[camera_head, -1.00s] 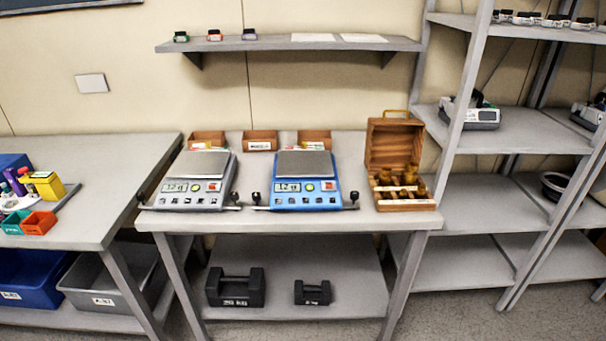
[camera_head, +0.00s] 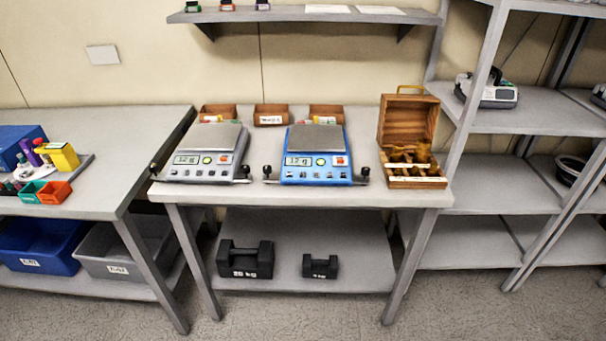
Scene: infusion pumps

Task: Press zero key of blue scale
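The blue scale (camera_head: 316,178) stands on the middle table (camera_head: 330,197), right of the grey scale (camera_head: 204,178). It has a grey weighing plate (camera_head: 315,138), and nothing shows on the plate. Its front panel has a display (camera_head: 299,161), a round green-yellow button, an orange-red patch (camera_head: 340,160) and a row of small dark keys (camera_head: 315,174). The key labels are too small to read, so I cannot tell which one is zero. Neither of my grippers is in view.
An open wooden box of brass weights (camera_head: 412,170) stands right of the blue scale. Small bins (camera_head: 271,115) line the table's back. Black knobs (camera_head: 267,170) stand beside the scales. Black weights (camera_head: 245,260) sit on the lower shelf. Metal shelving (camera_head: 470,140) stands at right.

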